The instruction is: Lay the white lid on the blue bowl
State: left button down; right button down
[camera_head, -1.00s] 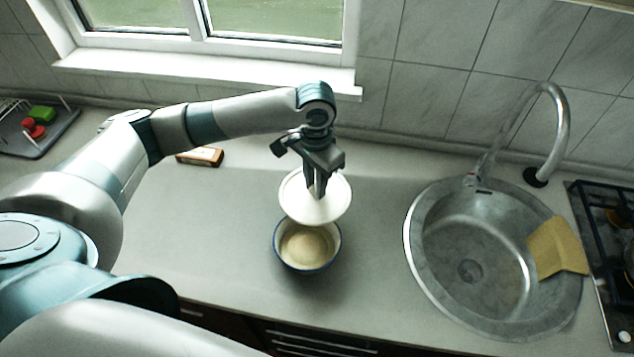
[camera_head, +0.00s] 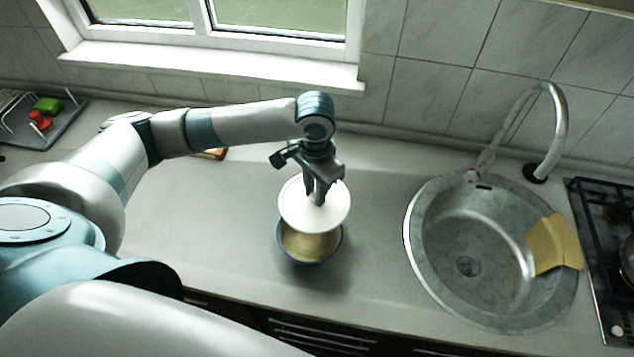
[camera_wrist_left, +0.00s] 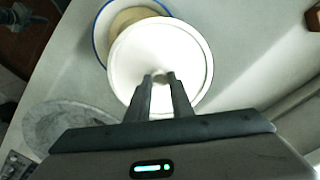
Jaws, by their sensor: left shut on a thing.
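The white lid (camera_head: 325,215) is round and hangs from my left gripper (camera_head: 319,200), which is shut on its top. In the left wrist view the lid (camera_wrist_left: 185,55) lies under the fingertips of my gripper (camera_wrist_left: 160,78). The blue-rimmed bowl (camera_head: 310,250) stands on the counter, pale inside. The lid covers the bowl's far part in the head view. In the left wrist view the bowl's rim (camera_wrist_left: 97,38) shows beyond the lid's upper left, so the two are not lined up there. The lid looks above the bowl; the gap is hard to judge. My right gripper is not in view.
A round steel sink (camera_head: 465,265) with a tap (camera_head: 557,130) and a yellow cloth (camera_head: 553,245) is to the right, beside a hob (camera_head: 612,235). A dish rack (camera_head: 45,120) stands far left. The counter around the bowl is clear.

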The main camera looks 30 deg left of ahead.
aim_at(310, 221)
pick_arm(q)
jog(key=shift+s+d+f, duration=0.1)
jog(key=shift+s+d, duration=0.15)
jog(key=shift+s, duration=0.75)
jog(key=shift+s+d+f, duration=0.1)
jog(key=shift+s+d, duration=0.2)
jog(key=shift+s, duration=0.7)
jog(key=shift+s+d, duration=0.25)
jog(key=shift+s, duration=0.75)
jog(key=shift+f+b, duration=0.35)
jog(key=shift+f, duration=0.9)
jog(key=c, duration=1.5)
grip_release()
jog(key=shift+o, duration=0.7)
jog(key=o, duration=0.4)
jog(key=shift+c, duration=0.2)
jog(key=shift+r, duration=0.1)
jog(key=shift+r+p, duration=0.35)
jog(key=shift+r, duration=1.3)
